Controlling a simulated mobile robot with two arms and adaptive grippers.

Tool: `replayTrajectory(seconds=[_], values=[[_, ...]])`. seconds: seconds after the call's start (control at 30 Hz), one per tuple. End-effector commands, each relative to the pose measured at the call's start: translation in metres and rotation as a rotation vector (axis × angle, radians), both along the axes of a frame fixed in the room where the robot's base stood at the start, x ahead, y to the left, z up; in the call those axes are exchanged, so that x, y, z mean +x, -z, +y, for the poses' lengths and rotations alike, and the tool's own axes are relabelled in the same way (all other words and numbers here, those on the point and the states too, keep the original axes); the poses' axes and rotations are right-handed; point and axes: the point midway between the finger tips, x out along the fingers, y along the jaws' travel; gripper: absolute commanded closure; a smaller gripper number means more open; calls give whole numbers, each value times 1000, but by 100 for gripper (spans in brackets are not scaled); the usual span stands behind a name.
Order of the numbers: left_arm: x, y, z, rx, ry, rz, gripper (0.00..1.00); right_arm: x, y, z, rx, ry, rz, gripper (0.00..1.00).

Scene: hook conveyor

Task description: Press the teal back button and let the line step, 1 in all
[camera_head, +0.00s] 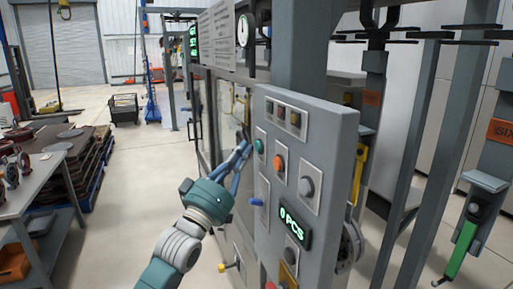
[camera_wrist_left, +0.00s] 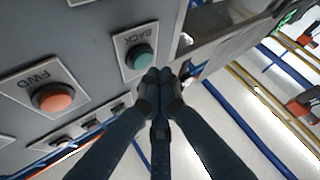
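The teal back button (camera_head: 259,146) sits at the upper left of the grey control panel (camera_head: 335,150). In the left wrist view the teal button (camera_wrist_left: 141,57) is on a plate marked BACK. My left gripper (camera_head: 244,147) is beside the panel's left edge, close to the button. In the left wrist view the left gripper's fingertips (camera_wrist_left: 160,76) are together, with nothing between them, just below the button. Whether they touch it I cannot tell. A display (camera_head: 294,227) on the panel reads 0 PCS. My right gripper is not in view.
An orange button (camera_head: 278,164), marked FWD in the left wrist view (camera_wrist_left: 53,98), is right of the teal one. A grey button (camera_head: 306,187) is further right. A table with parts (camera_head: 45,180) stands at left; the floor between is clear.

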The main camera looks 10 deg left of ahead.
Motion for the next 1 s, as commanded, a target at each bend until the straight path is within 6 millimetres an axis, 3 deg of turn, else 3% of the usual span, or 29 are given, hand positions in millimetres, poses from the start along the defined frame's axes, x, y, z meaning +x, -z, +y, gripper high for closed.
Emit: replayTrajectory(seconds=[1.0], values=[[4, -1, -6, -3, 1, 1, 100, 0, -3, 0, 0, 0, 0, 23]])
